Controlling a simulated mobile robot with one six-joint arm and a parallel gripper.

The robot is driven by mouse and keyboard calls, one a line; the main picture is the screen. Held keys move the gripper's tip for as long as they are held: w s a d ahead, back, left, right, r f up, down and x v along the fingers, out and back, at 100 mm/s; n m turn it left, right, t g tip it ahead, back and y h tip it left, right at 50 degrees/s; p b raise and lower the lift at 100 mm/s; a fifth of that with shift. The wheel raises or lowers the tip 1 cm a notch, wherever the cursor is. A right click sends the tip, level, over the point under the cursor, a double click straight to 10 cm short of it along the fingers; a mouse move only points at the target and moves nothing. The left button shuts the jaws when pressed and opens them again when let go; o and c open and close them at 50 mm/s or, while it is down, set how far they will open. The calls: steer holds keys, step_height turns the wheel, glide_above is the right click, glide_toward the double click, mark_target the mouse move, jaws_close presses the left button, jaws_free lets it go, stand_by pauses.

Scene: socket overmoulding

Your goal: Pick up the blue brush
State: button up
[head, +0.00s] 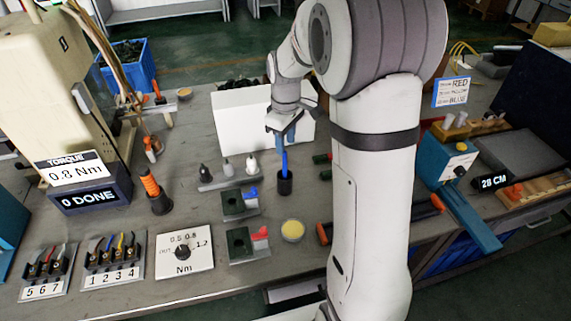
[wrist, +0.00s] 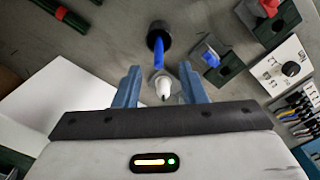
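The blue brush (head: 285,162) stands upright in a small black cup (head: 285,187) on the grey bench in the head view. In the wrist view the brush (wrist: 159,54) shows with the black cup (wrist: 159,30) beyond the fingertips. My gripper (head: 285,143) hangs above the brush in the head view, fingers pointing down. In the wrist view my gripper (wrist: 160,70) is open, its two blue-grey fingers apart with nothing clamped between them.
A rack of nozzles (head: 228,178) stands left of the cup. A white box (head: 240,120) stands behind. Green blocks with blue and red parts (head: 240,203), a yellow round dish (head: 293,230) and a dial plate (head: 184,252) lie nearer the front.

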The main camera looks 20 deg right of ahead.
mark_target(285, 161)
steer(key=shift+w+f, duration=0.2)
steer(key=shift+f, duration=0.25)
step_height(285, 161, down, 7)
steer(key=shift+a+f+p, duration=0.1)
steer(key=shift+f+p, duration=0.05)
steer(key=shift+p, duration=0.2)
steer(key=shift+c, duration=0.5)
jaws_close()
